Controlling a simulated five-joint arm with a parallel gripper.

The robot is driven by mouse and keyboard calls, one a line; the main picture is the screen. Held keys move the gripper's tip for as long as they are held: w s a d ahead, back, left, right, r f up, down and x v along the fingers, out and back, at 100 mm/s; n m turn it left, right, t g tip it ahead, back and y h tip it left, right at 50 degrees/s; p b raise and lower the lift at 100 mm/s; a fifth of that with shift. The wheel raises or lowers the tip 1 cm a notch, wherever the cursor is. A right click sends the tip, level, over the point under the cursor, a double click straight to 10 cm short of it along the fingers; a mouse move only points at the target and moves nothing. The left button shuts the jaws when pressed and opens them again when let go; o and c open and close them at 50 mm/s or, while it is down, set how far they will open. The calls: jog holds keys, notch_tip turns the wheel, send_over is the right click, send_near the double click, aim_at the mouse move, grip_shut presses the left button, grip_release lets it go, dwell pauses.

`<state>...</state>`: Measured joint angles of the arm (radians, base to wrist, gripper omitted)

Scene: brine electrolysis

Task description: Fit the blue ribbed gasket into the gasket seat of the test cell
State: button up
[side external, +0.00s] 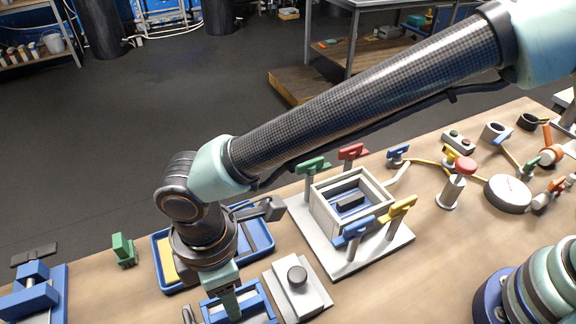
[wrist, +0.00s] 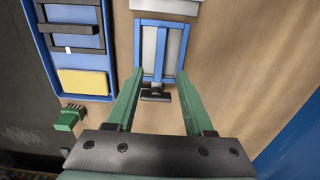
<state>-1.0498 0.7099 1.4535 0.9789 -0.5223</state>
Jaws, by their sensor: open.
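A blue rectangular frame with ribs (wrist: 160,23), which looks like the gasket, lies over a pale surface in the wrist view. A dark tab (wrist: 155,94) shows at its near end. It also shows in the side view (side external: 263,300), partly hidden by my gripper. My gripper (wrist: 160,74) is open, its green fingers on either side of the frame's near part; I cannot tell whether they touch it. In the side view my gripper (side external: 231,303) points down over the frame. The test cell (side external: 372,186) is a pale open box with blue inside and a dark bar; its seat is partly hidden.
Coloured clamps, including a green one (side external: 312,165) and a yellow one (side external: 398,209), surround the cell. A green brush (side external: 124,249) stands left.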

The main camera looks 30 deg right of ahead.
jog(key=shift+d+f, duration=0.15)
jog(key=shift+f, duration=1.35)
jog(key=shift+d+f, duration=0.1)
jog(key=shift+f, duration=1.35)
grip_shut()
